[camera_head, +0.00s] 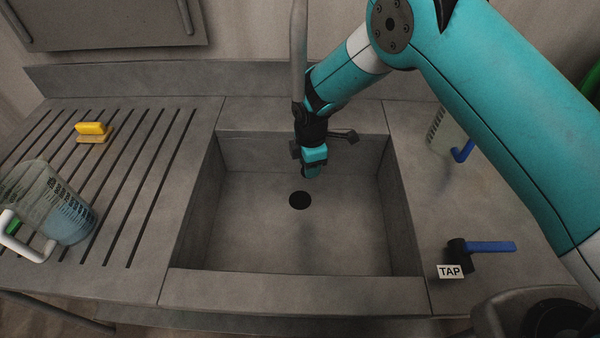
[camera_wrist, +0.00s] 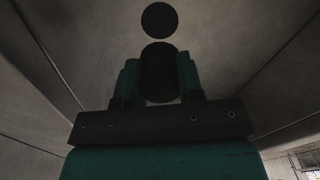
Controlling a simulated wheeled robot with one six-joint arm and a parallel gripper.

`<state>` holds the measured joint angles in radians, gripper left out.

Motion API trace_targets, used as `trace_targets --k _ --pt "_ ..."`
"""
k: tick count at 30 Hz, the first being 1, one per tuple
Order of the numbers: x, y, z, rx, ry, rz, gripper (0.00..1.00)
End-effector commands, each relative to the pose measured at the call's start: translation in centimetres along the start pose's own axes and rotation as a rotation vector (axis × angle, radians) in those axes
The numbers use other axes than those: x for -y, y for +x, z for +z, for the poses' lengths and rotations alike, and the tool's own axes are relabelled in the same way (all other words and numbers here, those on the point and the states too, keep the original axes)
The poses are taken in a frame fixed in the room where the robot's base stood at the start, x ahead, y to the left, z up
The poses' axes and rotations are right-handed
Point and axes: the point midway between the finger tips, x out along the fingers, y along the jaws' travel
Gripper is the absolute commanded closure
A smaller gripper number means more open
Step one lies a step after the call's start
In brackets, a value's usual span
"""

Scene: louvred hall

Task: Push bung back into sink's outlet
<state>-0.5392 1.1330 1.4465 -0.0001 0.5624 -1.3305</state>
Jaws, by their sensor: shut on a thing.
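The grey sink (camera_head: 345,240) is empty and dry-looking, with a round dark outlet (camera_head: 300,200) in its floor. The outlet also shows in the wrist view (camera_wrist: 159,19) as a dark disc beyond the fingertips. My gripper (camera_head: 313,168) is inside the basin, above the floor and slightly behind and right of the outlet. In the wrist view its two teal fingers are shut on the dark round bung (camera_wrist: 159,73). A strip of sink floor shows between bung and outlet, so they look apart. In the head view the fingers mostly hide the bung.
A tall spout (camera_head: 298,50) rises behind the basin beside my arm. A blue-handled tap lever (camera_head: 490,246) with a TAP label is at right. A jug of bluish liquid (camera_head: 62,212) and a yellow sponge or brush (camera_head: 91,130) are on the left drainer. Another jug (camera_head: 440,130) stands right.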

Motion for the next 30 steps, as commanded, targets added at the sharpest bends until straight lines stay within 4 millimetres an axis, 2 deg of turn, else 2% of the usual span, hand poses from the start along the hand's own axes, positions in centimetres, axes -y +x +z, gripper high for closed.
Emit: trace_targets --k 3,6,14,25,30 --pt "-0.4 0.5 -1.7 0.000 -0.101 0.001 1.00" --pt "-0.5 0.7 -2.3 0.000 -0.137 0.000 1.00" --pt "-0.5 2.3 -2.3 0.000 -0.142 0.000 1.00" --pt "-0.5 7.4 -2.3 -0.001 -0.140 0.001 1.00" --pt "-0.5 8.7 -2.3 0.000 -0.139 0.001 1.00"
